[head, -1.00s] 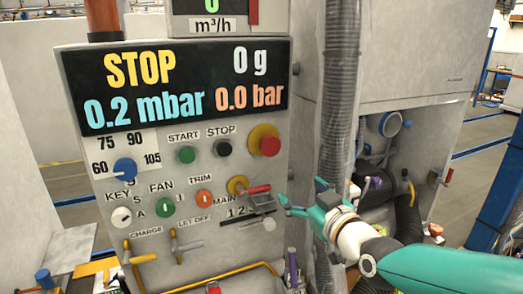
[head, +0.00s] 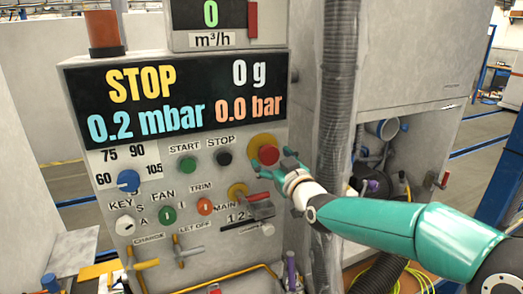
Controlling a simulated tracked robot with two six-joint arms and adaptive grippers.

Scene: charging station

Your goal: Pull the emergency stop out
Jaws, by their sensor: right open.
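The emergency stop (head: 265,149) is a red mushroom button on a yellow round base, at the right of the grey control panel (head: 110,205). My right gripper (head: 270,170) is open, with its teal fingers just below and right of the button. One finger overlaps the button's lower edge in the picture; I cannot tell whether it touches. My left gripper is not in view.
A black STOP button (head: 224,157) and a green START button (head: 187,164) sit left of the emergency stop. The red-handled main switch (head: 250,196) is just below my right gripper. A ribbed grey hose (head: 337,80) runs vertically to the right.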

